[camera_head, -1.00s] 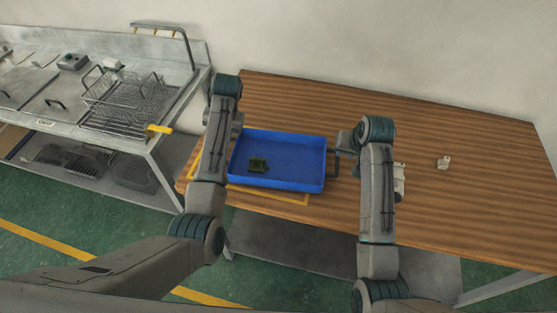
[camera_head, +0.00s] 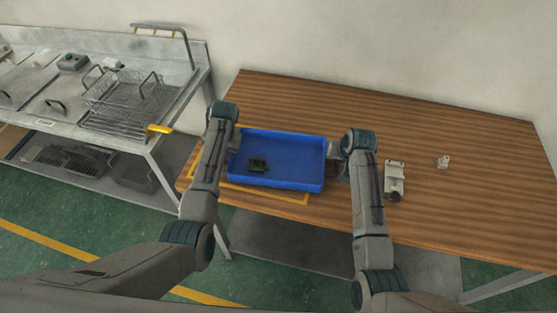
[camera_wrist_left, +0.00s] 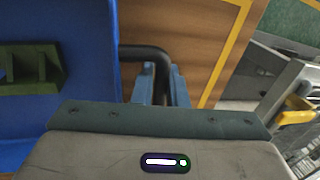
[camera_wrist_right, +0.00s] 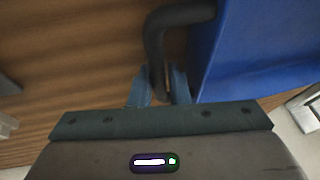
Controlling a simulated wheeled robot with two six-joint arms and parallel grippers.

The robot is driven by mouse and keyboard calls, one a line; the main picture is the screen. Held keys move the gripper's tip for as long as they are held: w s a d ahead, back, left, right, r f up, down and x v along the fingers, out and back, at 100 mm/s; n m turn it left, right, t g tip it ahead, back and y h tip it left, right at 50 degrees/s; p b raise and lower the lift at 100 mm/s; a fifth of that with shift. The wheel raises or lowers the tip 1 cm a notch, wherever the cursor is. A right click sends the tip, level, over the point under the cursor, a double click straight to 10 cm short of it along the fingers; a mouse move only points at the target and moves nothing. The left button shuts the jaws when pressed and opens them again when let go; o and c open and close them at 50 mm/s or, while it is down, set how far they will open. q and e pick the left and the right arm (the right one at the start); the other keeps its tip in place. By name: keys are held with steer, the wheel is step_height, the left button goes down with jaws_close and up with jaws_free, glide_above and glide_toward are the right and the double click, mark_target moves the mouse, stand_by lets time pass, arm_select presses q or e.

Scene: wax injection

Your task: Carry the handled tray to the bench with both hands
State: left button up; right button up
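The blue handled tray (camera_head: 290,182) lies on the wooden bench at its left part, with a dark green piece (camera_head: 258,163) in it. A dark bar handle shows at each short end, the left one (camera_wrist_left: 148,52) in the left wrist view and the right one (camera_wrist_right: 156,40) in the right wrist view. My left gripper (camera_wrist_left: 160,88) has its fingers on either side of the left handle. My right gripper (camera_wrist_right: 160,88) has its fingers on either side of the right handle, with a narrow gap showing. Both look open; finger contact is hard to see.
The wooden bench (camera_head: 450,205) has a yellow outline (camera_head: 290,198) partly under the tray. A pale fixture (camera_head: 394,178) and a small pale block (camera_head: 443,161) stand right of my right arm. A metal counter (camera_head: 40,95) with a wire basket (camera_head: 125,95) stands at the left. The back of the bench is clear.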

arm_select(q)
jaws_close()
arm_select(e)
jaws_close()
arm_select(q)
steer(key=shift+r, duration=0.15)
arm_select(e)
steer(key=shift+r, duration=0.15)
